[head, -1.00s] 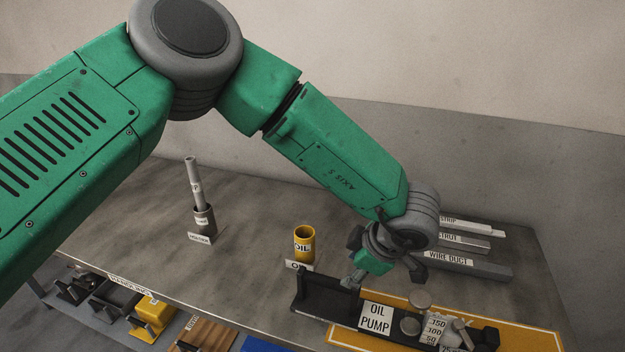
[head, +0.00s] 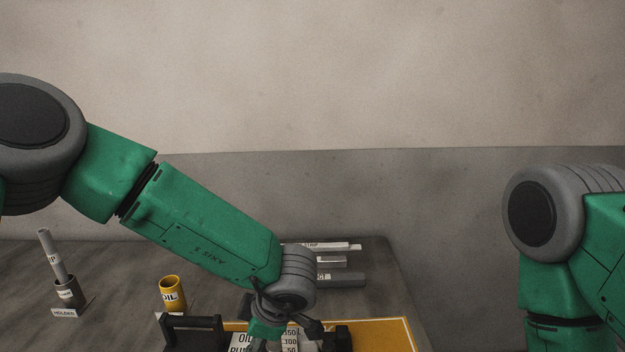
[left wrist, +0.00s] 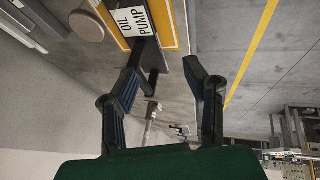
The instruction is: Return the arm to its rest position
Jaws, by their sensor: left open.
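My left arm comes in from the left in the head view and reaches over the table. Its gripper (head: 277,338) is at the lower edge of that view, in front of the oil pump pallet, with its tips partly cut off. In the left wrist view the two fingers of my left gripper (left wrist: 165,100) are spread wide with nothing between them. The oil pump sign (left wrist: 131,21) and the yellow-edged pallet show beyond the fingers. My right arm stands at the right edge of the head view; its gripper is out of view.
Several labelled bars, one a grey duct (head: 345,280), lie at the back right. The yellow board (head: 395,335) lies at the front.

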